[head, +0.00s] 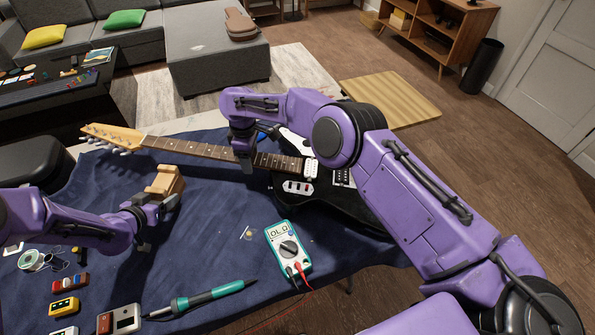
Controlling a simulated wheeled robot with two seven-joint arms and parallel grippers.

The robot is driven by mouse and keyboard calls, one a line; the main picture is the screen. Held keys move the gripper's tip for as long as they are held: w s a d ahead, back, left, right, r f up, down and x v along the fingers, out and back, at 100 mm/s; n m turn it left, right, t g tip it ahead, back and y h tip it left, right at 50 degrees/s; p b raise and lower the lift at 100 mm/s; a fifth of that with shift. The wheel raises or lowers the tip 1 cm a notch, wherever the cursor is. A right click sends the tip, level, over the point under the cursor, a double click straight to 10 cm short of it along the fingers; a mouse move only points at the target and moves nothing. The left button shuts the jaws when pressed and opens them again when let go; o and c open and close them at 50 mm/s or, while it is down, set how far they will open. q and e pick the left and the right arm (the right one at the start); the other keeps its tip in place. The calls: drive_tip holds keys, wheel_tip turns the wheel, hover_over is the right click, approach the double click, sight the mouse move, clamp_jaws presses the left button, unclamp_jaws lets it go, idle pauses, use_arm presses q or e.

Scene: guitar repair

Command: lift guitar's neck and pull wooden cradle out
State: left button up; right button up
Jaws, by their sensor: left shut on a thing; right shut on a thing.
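The black electric guitar (335,205) lies on the blue cloth, its body at the right and its neck (190,147) running left to a light wood headstock (112,136). My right gripper (247,165) is shut on the neck near the body, its fingers partly hidden by the arm link above. The wooden cradle (166,182) is in front of the neck, apart from it. My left gripper (152,206) is shut on the cradle's near side. Whether the neck is raised off the cloth is hard to tell.
A teal multimeter (288,249) and a soldering iron (205,298) lie on the cloth (200,245) at the front. A solder spool (32,261) and small boxes are at the front left. A black case (32,165) stands at the left edge. Cloth between cradle and multimeter is mostly clear.

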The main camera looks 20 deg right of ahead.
use_arm(q)
drive_tip(key=shift+s+a+r, duration=0.1)
drive_tip(key=shift+s+a, duration=0.05)
drive_tip(key=shift+s, duration=0.15)
use_arm(e)
drive_tip(key=shift+w+a+r, duration=0.1)
drive_tip(key=shift+r, duration=0.15)
drive_tip(key=shift+f, duration=0.15)
drive_tip(key=shift+f, duration=0.25)
drive_tip(key=shift+f, duration=0.15)
use_arm(q)
drive_tip(key=shift+a, duration=0.1)
use_arm(e)
drive_tip(key=shift+f, duration=0.3)
idle(0.3)
drive_tip(key=shift+f, duration=0.15)
drive_tip(key=shift+f, duration=0.4)
